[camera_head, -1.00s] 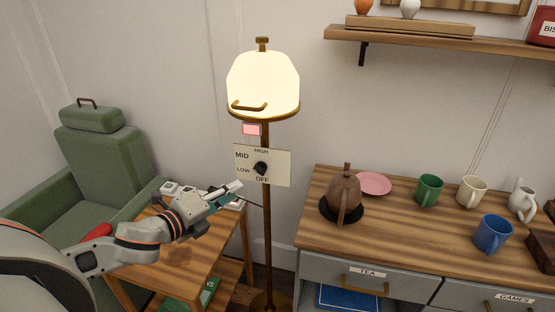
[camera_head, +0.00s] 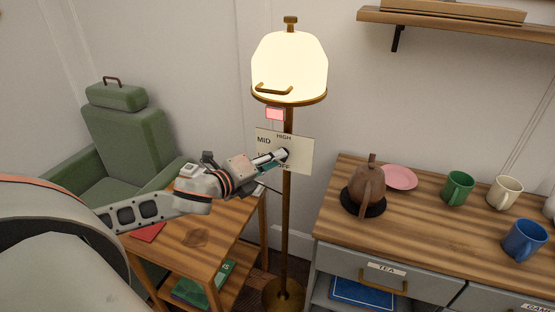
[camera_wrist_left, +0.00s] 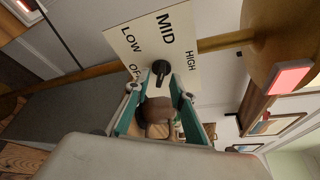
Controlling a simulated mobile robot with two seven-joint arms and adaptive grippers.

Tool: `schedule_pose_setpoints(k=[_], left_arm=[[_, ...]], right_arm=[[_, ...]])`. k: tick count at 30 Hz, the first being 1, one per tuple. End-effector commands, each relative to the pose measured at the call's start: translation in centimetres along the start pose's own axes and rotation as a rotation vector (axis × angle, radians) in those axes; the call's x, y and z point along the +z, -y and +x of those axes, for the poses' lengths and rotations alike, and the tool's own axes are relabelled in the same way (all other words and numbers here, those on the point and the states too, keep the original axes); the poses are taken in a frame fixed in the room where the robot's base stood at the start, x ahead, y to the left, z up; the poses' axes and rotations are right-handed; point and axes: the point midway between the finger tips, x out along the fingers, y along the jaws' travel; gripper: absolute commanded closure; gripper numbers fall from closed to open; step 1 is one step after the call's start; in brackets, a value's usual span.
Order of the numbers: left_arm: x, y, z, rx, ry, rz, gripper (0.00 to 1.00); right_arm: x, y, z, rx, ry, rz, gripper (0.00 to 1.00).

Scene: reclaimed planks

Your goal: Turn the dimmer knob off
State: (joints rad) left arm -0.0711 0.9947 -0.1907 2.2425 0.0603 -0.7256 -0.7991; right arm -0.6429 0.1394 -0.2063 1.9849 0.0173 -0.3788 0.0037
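The dimmer plate (camera_head: 300,156), cream with LOW, MID, HIGH and OFF marks, is on the pole of a floor lamp (camera_head: 290,66) whose shade glows. My left gripper (camera_head: 282,157) is in front of the plate and hides the knob in the head view. In the left wrist view the black knob (camera_wrist_left: 160,69) stands out from the plate (camera_wrist_left: 118,40). The teal fingers of my left gripper (camera_wrist_left: 160,92) are apart, one on each side of the knob's line, with the knob at or just beyond their tips. I cannot tell contact or the knob's exact setting. My right gripper is out of view.
A pinkish-red lit square (camera_head: 275,114) sits above the plate. A side table (camera_head: 222,222) is below my left arm, with a green armchair (camera_head: 130,135) behind.

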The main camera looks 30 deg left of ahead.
Motion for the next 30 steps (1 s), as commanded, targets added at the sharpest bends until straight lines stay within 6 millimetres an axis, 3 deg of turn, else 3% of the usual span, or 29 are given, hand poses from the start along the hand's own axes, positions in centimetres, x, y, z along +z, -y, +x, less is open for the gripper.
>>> schedule_pose_setpoints(k=[6,17,20,30], left_arm=[[0.0,0.0,1.3,0.000,0.000,0.000,0.76],[0.0,0.0,1.5,0.000,-0.001,0.000,0.76],[0.0,0.0,1.5,0.000,-0.001,0.000,1.00],[0.0,0.0,1.5,-0.005,-0.001,-0.013,1.00]], right_arm=[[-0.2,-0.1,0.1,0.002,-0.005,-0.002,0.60],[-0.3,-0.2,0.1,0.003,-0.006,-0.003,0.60],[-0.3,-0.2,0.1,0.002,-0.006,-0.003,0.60],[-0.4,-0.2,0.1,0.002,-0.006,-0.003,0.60]])
